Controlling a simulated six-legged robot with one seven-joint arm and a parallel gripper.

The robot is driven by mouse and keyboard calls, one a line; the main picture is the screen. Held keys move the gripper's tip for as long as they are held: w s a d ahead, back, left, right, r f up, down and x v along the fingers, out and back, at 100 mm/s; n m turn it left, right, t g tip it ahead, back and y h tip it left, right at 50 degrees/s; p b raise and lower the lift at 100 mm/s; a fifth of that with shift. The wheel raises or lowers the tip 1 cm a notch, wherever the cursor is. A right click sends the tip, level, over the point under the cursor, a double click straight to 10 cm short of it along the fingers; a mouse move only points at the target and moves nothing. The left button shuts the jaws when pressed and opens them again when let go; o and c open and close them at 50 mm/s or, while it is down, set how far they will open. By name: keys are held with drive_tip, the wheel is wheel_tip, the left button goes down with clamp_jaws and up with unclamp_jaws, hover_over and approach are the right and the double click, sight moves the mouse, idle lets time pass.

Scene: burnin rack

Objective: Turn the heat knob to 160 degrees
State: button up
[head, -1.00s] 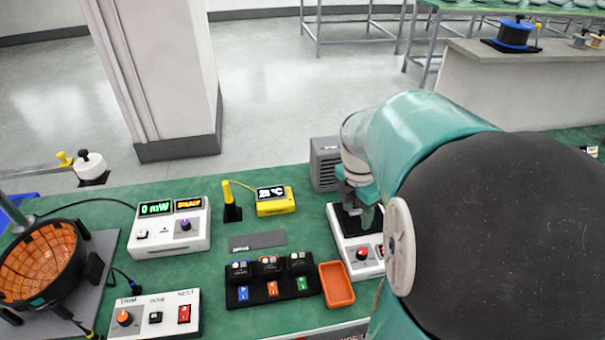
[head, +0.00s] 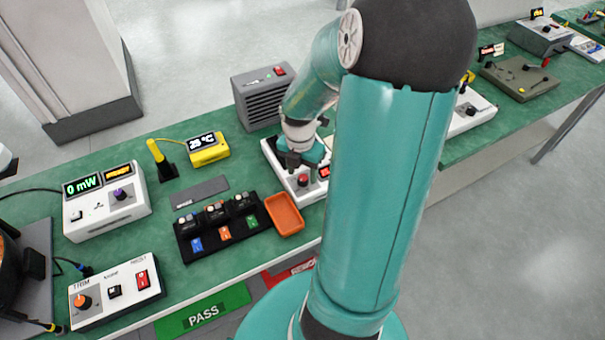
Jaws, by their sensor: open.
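A white hot-plate unit (head: 273,160) stands on the green bench near the middle of the head view. It has a red knob (head: 303,181) on its front, which looks like the heat knob, and a small red-lit part (head: 324,172) beside it. The knob's setting is too small to read. My gripper (head: 293,163) is above this unit, just behind the red knob, and looks empty. It is small and partly hidden, and its fingers appear apart from the knob. My arm hides the unit's right side.
An orange tray (head: 284,214) and a black rack (head: 222,228) with several small modules lie left of the unit. A grey vented box (head: 262,95) stands behind it. A yellow meter (head: 208,149) reads about 25 °C. White control boxes (head: 115,290) stand at left.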

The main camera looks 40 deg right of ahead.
drive_tip(key=shift+f, duration=0.95)
drive_tip(key=c, duration=1)
